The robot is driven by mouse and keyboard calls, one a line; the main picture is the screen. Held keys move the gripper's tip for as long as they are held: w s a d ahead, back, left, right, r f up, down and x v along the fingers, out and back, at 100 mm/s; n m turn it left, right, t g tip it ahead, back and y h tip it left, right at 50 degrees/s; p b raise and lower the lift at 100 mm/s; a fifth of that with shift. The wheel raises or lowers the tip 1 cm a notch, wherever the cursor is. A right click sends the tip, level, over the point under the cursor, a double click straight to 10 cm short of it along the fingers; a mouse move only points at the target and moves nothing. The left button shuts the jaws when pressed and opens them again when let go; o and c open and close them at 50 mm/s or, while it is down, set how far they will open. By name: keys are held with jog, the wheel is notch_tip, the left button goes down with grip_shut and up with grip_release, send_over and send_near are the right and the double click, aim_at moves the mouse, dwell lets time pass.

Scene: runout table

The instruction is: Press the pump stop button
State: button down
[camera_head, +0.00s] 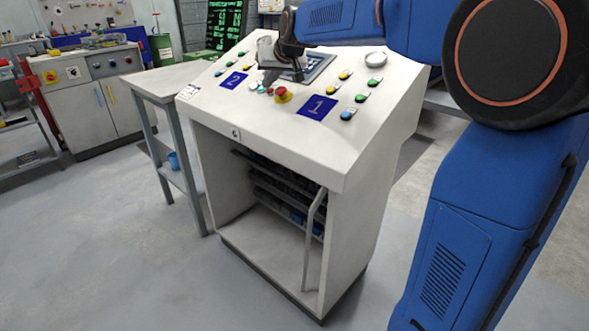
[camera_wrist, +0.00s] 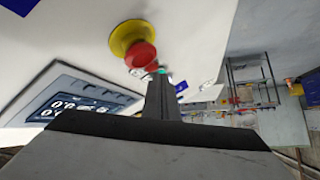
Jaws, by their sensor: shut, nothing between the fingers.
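My gripper (camera_head: 267,82) is shut and empty, pointing down over the middle of the sloped control panel (camera_head: 250,130). In the wrist view its closed fingers (camera_wrist: 161,80) end by a small green button (camera_wrist: 161,70). The tips partly hide the small buttons there; I cannot tell whether they touch. A red mushroom button (camera_head: 281,92) on a yellow base (camera_head: 284,98) is just right of the fingers; it also shows in the wrist view (camera_wrist: 141,55). A small green button (camera_head: 262,89) and a small red button (camera_head: 270,91) sit beside it. No label is readable as pump stop.
A display screen (camera_wrist: 72,103) lies close beside the fingers. Blue plates marked 2 (camera_head: 234,80) and 1 (camera_head: 315,106) stand among several coloured buttons. A round white knob (camera_head: 375,58) is at the panel's upper right. A side table (camera_head: 165,80) stands left.

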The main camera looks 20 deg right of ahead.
jog(key=shift+w+d+f, duration=0.1)
jog(key=shift+d+f, duration=0.05)
jog(key=shift+f, duration=0.3)
dwell(0.6)
jog(key=shift+r, duration=0.15)
jog(key=shift+s+a+r, duration=0.2)
jog(key=shift+a+r, duration=0.1)
jog(key=shift+r, duration=0.4)
notch_tip(320, 180, up, 6)
jog(key=s+a, duration=0.1)
jog(key=a, duration=0.1)
jog(key=shift+f, duration=0.25)
jog(key=shift+s+a, duration=0.1)
jog(key=shift+s, duration=0.05)
dwell(1.0)
